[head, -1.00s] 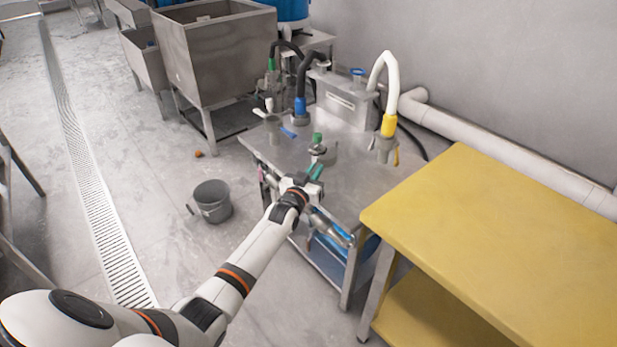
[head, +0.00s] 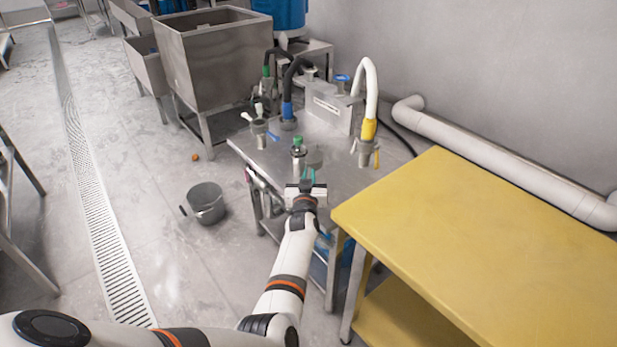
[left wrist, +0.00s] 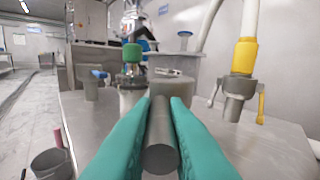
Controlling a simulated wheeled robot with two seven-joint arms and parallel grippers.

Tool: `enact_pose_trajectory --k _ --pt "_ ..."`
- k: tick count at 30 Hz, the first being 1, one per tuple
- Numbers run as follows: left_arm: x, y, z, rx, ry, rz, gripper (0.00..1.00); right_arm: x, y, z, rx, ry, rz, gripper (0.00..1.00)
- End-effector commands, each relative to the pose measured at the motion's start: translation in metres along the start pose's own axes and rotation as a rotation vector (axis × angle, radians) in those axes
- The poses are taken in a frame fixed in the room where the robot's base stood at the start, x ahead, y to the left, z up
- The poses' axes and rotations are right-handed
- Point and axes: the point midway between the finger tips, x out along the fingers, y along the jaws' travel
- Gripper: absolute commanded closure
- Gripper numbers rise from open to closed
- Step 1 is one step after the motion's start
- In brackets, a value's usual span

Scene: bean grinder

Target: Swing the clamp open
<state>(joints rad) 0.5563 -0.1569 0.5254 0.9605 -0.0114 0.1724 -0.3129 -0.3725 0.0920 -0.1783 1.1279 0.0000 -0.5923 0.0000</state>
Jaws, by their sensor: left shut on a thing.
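My left gripper (head: 308,175) is over the near edge of the steel table, with its teal fingers pointing away from me. In the left wrist view, the fingers (left wrist: 160,107) are shut on a dark grey cylindrical handle (left wrist: 161,145) between them. The handle points toward the camera. I cannot tell for sure whether it belongs to the clamp, as its far end is hidden. Just beyond stands a metal fitting with a green cap (head: 298,142), which also shows in the left wrist view (left wrist: 132,54). My right gripper is not in view.
The steel table (head: 335,170) carries a yellow-collared white hose (head: 369,130), a blue-collared black hose (head: 287,109) and a metal box (head: 328,105). A yellow table (head: 480,230) stands close on the right. A grey bucket (head: 206,202) sits on the floor at left.

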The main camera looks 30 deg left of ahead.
Motion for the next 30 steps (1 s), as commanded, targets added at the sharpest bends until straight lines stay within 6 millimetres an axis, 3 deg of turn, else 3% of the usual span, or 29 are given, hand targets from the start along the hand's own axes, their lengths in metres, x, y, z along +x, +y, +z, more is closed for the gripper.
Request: enact_pose_trajectory --k 16,17,21,30 --pt "0.001 -0.001 0.001 0.000 -0.003 0.013 1.00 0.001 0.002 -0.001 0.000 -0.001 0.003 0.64" --pt "0.001 -0.001 0.001 0.000 -0.004 0.013 0.85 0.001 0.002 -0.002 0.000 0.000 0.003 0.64" --pt "0.001 -0.001 0.001 0.000 -0.003 0.013 0.65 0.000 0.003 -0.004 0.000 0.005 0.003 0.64" --pt "0.000 0.000 0.001 0.000 -0.003 0.014 0.65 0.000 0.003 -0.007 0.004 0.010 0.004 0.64"
